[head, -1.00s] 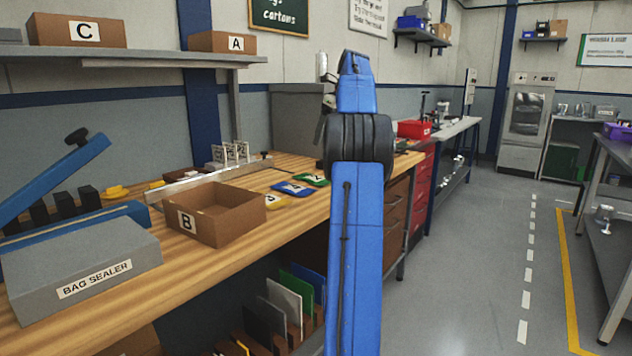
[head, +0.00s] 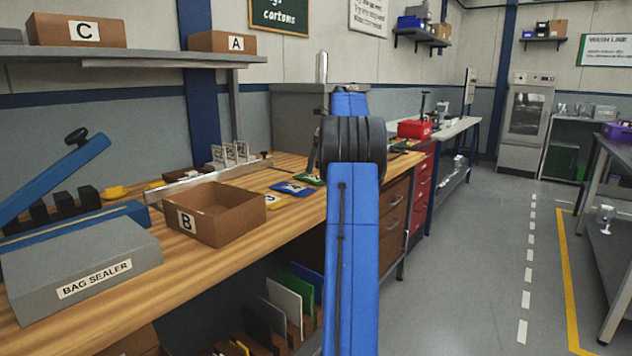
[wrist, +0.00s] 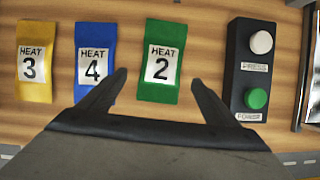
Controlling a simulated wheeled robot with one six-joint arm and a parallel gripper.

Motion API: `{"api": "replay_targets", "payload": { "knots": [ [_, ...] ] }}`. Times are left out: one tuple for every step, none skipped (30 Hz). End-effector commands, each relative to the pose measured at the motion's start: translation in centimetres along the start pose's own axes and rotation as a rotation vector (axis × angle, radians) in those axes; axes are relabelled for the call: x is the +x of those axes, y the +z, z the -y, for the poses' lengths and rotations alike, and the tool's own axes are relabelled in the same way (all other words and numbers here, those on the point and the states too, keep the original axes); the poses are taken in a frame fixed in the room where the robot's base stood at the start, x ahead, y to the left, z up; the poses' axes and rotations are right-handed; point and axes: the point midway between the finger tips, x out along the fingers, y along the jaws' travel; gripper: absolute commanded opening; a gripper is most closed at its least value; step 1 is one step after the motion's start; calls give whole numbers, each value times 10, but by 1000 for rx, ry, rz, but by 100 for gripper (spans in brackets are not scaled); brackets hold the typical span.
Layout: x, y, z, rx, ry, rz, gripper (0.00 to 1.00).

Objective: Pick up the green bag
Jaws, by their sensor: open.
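The green bag (wrist: 158,96) lies flat on the wooden bench, with a white label reading HEAT 2. In the head view the green bag (head: 311,179) is partly hidden by my arm. My gripper (wrist: 160,78) is open and empty. Its fingertips appear on either side of the green bag in the wrist view, the left one in line with the gap beside the blue bag. I cannot tell how high the fingers are above the bench. The blue bag (wrist: 94,92), labelled HEAT 4, and the yellow bag (wrist: 35,91), labelled HEAT 3, lie to the left.
A black box with two buttons (wrist: 237,82) stands just right of the right fingertip. In the head view, the open carton B (head: 240,222) and the bag sealer (head: 80,262) stand on the bench (head: 255,248).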

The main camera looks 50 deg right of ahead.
Motion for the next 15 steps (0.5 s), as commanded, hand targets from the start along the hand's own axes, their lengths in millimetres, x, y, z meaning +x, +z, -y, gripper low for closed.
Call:
{"api": "replay_targets", "payload": {
  "knots": [
    [2, 0, 0, 0, 0, 0, 84],
    [3, 0, 0, 0, 0, 0, 84],
    [5, 0, 0, 0, 1, 0, 84],
    [7, 0, 0, 0, 1, -1, 84],
    [10, 1, 1, 0, 1, -1, 84],
    [14, 1, 1, 0, 2, -1, 84],
    [18, 1, 1, 0, 2, -2, 84],
    [22, 2, 2, 0, 2, -1, 84],
    [27, 2, 2, 0, 1, -1, 84],
    [32, 2, 2, 0, 2, -1, 84],
    [36, 2, 2, 0, 2, -1, 84],
    [41, 2, 2, 0, 2, -1, 84],
    [44, 2, 2, 0, 1, 0, 84],
    [47, 2, 2, 0, 0, 0, 84],
    [50, 2, 3, 0, 0, 0, 84]
  ]
}}
